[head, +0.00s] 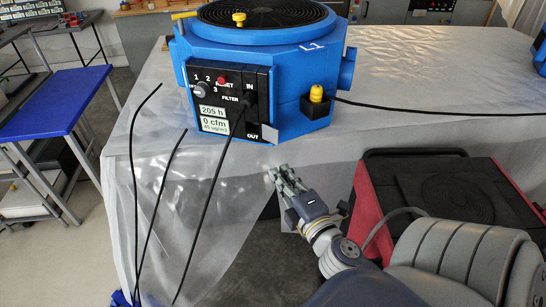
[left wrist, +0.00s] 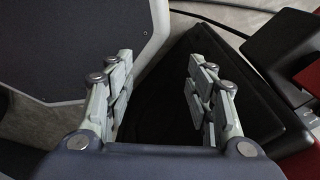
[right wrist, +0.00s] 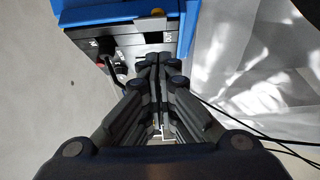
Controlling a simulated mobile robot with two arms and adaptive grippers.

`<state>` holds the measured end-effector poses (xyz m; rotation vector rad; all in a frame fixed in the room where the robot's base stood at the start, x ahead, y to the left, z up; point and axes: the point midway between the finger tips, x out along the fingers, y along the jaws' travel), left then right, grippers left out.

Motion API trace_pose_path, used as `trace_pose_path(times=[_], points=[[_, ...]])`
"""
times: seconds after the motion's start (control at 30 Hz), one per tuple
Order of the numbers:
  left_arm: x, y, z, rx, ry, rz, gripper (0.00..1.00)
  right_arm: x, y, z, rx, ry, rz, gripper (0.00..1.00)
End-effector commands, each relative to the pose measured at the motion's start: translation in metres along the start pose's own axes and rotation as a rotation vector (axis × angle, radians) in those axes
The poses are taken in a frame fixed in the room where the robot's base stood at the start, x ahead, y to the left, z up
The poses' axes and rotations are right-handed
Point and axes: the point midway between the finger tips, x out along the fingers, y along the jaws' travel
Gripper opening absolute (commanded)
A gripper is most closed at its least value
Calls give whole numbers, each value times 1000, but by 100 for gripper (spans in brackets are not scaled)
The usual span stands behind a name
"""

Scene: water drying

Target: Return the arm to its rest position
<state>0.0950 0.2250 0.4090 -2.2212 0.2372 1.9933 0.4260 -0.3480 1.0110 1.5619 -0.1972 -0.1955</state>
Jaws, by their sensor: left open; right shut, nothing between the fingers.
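My right gripper (head: 284,180) reaches in from the lower right of the head view, in front of the sheet-covered table. It is shut and empty, just below and apart from the blue air machine (head: 295,85). In the right wrist view its fingers (right wrist: 160,62) are pressed together, with the machine's dark control panel (right wrist: 125,45) beyond them. My left gripper shows only in the left wrist view, where its two fingers (left wrist: 158,85) are spread wide with nothing between them. The left arm is not visible in the head view.
The blue machine stands on a table under a translucent plastic sheet (head: 430,75). Black cables (head: 210,205) hang down its front. A red and black case (head: 450,190) is at the right, close to my right arm. A blue-topped table (head: 45,103) stands at the left.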

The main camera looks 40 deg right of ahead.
Motion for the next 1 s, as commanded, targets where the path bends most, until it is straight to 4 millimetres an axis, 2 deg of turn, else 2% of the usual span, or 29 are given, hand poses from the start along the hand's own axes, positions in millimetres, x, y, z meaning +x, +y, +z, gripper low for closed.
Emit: trace_pose_path(times=[0.13, 0.4, 0.47, 0.53, 0.57, 0.67, 0.7, 0.77, 0.8, 0.87, 0.9, 1.0], points=[[4, -12, 8, 2, -12, -14, 50, -8, 0, 3, -1, -1, 0, 0], [4, -14, 11, -1, -17, -16, 50, -10, 0, 3, 0, 0, -1, 0], [4, -14, 12, -1, -17, -16, 50, -9, -7, 3, 9, -1, -13, 0], [4, -13, 12, -1, -17, -16, 50, -7, -26, 4, 33, -5, -48, 0], [4, -13, 12, -1, -17, -15, 50, -6, -39, 5, 48, -7, -71, 0], [4, -10, 11, -2, -17, -13, 50, -4, -96, 5, 127, -20, -175, 0], [4, -9, 11, -3, -17, -11, 50, -5, -124, 5, 165, -28, -227, 0], [4, -8, 11, -3, -17, -9, 50, -9, -166, 3, 226, -43, -305, 0], [4, -7, 11, -4, -17, -8, 50, -13, -194, 2, 266, -55, -357, 0], [4, -6, 11, -4, -16, -7, 50, -22, -234, -1, 324, -74, -433, 0], [4, -6, 11, -4, -16, -7, 50, -29, -260, -2, 363, -90, -483, 0], [4, -6, 11, -3, -16, -7, 50, -51, -323, -9, 458, -134, -606, 0]])
